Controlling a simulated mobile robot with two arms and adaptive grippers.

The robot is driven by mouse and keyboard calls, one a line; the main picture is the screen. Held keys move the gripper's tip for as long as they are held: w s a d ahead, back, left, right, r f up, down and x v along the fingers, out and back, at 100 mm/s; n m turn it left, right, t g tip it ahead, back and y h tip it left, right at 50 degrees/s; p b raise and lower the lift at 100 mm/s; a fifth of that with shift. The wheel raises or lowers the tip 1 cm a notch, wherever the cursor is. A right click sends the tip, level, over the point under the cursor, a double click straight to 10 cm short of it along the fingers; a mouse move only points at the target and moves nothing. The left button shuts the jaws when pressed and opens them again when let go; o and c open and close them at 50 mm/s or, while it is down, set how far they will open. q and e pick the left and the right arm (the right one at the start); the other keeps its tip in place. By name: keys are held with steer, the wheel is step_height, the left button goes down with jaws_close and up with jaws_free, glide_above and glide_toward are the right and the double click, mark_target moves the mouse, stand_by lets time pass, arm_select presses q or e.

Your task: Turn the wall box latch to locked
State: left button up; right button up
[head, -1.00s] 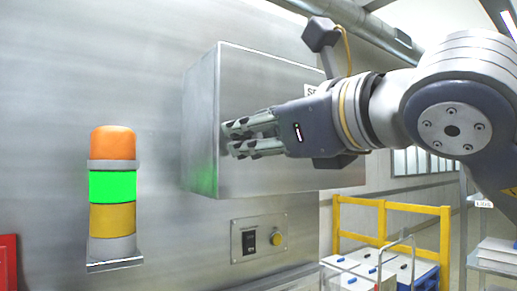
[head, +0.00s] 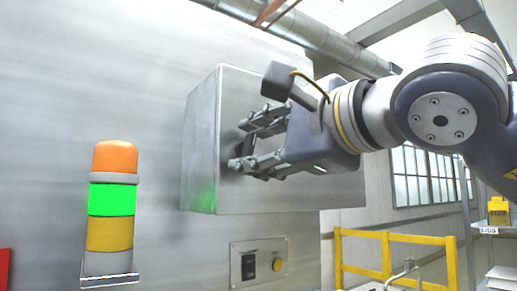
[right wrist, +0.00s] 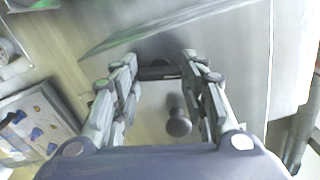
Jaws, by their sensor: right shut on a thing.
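The wall box (head: 200,125) is a grey metal box on the metal wall, in the middle of the head view. Its dark latch (head: 247,147) is on the face toward my arm, mostly hidden by my fingers. My right gripper (head: 242,143) reaches it from the right, with one finger above and one below. In the right wrist view, the dark latch bar (right wrist: 158,72) lies between the fingertips of my right gripper (right wrist: 158,66), which are shut on it. A dark round knob (right wrist: 178,125) shows nearer the palm. The latch's locked or unlocked marking cannot be read. My left gripper is out of view.
A signal tower (head: 110,200) with a lit green band stands left of the box. A switch panel (head: 259,263) is below the box. A yellow rail (head: 400,240) and shelving stand at the right.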

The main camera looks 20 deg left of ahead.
steer(key=shift+n, duration=1.3)
steer(key=o, duration=1.1)
steer(key=shift+c, duration=0.2)
steer(key=v, duration=1.2)
